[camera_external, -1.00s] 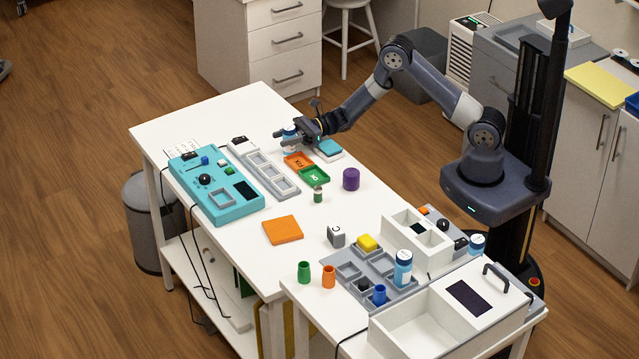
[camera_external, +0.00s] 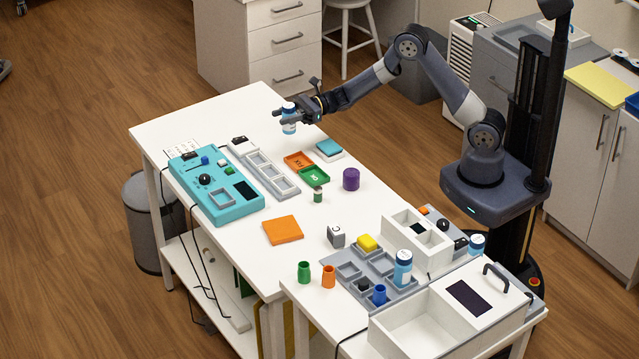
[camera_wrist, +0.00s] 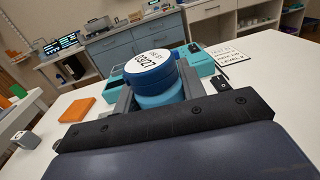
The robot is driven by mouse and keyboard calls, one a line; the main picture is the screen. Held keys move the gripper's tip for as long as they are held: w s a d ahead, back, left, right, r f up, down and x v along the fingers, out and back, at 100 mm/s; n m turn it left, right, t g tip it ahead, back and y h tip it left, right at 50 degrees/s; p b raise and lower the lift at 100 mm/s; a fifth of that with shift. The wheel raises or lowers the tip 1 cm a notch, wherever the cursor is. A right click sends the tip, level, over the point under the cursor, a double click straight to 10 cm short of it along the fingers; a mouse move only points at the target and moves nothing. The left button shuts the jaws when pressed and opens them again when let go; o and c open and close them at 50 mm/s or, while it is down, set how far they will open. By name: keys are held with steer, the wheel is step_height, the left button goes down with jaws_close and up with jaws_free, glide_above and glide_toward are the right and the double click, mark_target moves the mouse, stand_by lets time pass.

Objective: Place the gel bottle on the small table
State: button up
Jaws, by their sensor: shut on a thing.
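A bottle with a blue cap and a white printed top (camera_wrist: 150,58), which I take to be the gel bottle, is gripped upright in my gripper. In the external view the bottle (camera_external: 289,127) shows white and blue, held above the far end of the long white table (camera_external: 215,118). My gripper (camera_external: 285,115) is shut around it, with a finger on either side in the wrist view. The lower part of the bottle is hidden in the wrist view. A smaller white table (camera_external: 313,318) adjoins the near end of the long table.
The small table carries a grey tray (camera_external: 348,290), a similar bottle (camera_external: 403,270), green and orange cups and a white open box (camera_external: 425,325). A teal panel (camera_external: 215,185), coloured trays and a purple cylinder (camera_external: 351,179) stand on the long table.

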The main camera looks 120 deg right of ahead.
steer(key=shift+r, duration=0.95)
steer(key=shift+w+a, duration=0.15)
steer(key=shift+a, duration=0.15)
steer(key=w+a+f+n+y+p, duration=0.1)
steer(key=w+a+n+y+p, duration=0.2)
steer(key=a, duration=2)
steer(key=s+a+f+n+y+p, duration=0.1)
steer(key=s+a+y, duration=0.2)
steer(key=a, duration=1.4)
steer(key=shift+s+g, duration=0.35)
steer(key=shift+g, duration=0.05)
